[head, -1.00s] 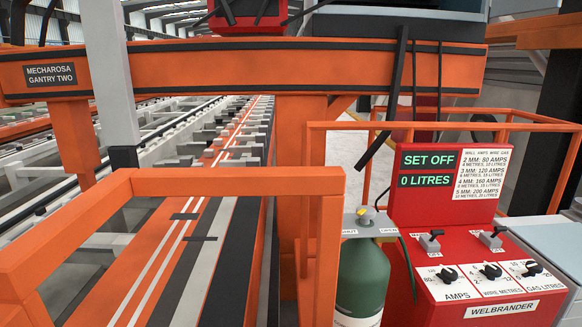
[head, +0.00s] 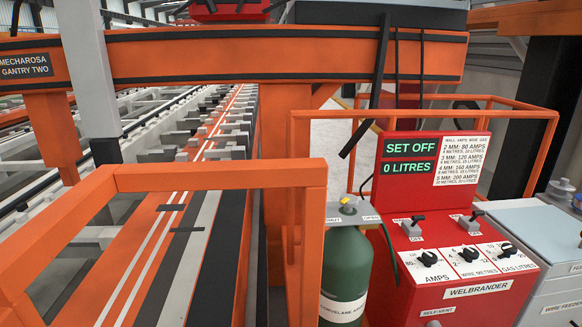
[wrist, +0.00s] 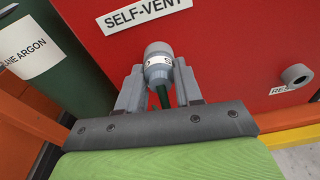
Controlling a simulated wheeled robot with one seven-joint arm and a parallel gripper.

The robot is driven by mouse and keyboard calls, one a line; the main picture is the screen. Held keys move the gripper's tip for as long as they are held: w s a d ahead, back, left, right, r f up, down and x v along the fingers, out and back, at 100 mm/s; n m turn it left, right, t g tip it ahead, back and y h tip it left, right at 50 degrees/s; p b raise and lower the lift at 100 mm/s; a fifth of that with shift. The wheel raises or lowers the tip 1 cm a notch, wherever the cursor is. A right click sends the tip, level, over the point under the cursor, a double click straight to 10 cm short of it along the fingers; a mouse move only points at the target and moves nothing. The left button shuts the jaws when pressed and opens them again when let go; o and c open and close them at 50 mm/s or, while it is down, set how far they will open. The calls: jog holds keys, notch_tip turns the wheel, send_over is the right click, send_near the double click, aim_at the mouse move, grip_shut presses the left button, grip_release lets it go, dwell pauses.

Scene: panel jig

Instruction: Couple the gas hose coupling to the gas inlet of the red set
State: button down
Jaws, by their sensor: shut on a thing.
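My gripper (wrist: 160,92) is shut on the gas hose coupling (wrist: 158,62), a grey domed cylinder with a white lettered band. It shows only in the wrist view. A dark green hose (wrist: 163,96) runs from it between the jaws. The coupling is in front of the red set's (wrist: 225,50) front face, just below the SELF-VENT label (wrist: 146,14). I cannot tell whether it touches the face. I cannot tell whether this is the gas inlet. The red set (head: 455,262) reads "SET OFF" and "0 LITRES" in the head view.
A green gas cylinder (head: 346,270) stands left of the set. An orange rail frame (head: 220,176) is in front, and an orange gantry beam (head: 250,58) crosses behind. A grey-blue wire feeder cabinet (head: 545,245) is close on the right.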

jog(key=shift+w+r+m+p, duration=0.15)
jog(key=shift+r+m+p, duration=0.2)
jog(key=shift+m+p, duration=0.4)
jog(key=shift+m+y+p, duration=0.3)
jog(key=shift+m+p, duration=0.05)
jog(key=shift+m, duration=0.3)
jog(key=shift+f+m+p, duration=0.1)
jog(key=shift+m+p, duration=0.2)
jog(key=shift+m, duration=0.3)
jog(key=shift+m+y+p, duration=0.3)
jog(key=shift+m, duration=0.3)
jog(key=m, duration=0.4)
jog(key=shift+d+t+y+p, duration=0.1)
jog(key=shift+t+y+p, duration=0.2)
jog(key=shift+p, duration=0.05)
jog(key=c, duration=0.7)
grip_release()
jog(key=shift+w+f, duration=0.1)
jog(key=shift+f, duration=0.1)
jog(key=shift+o, duration=0.2)
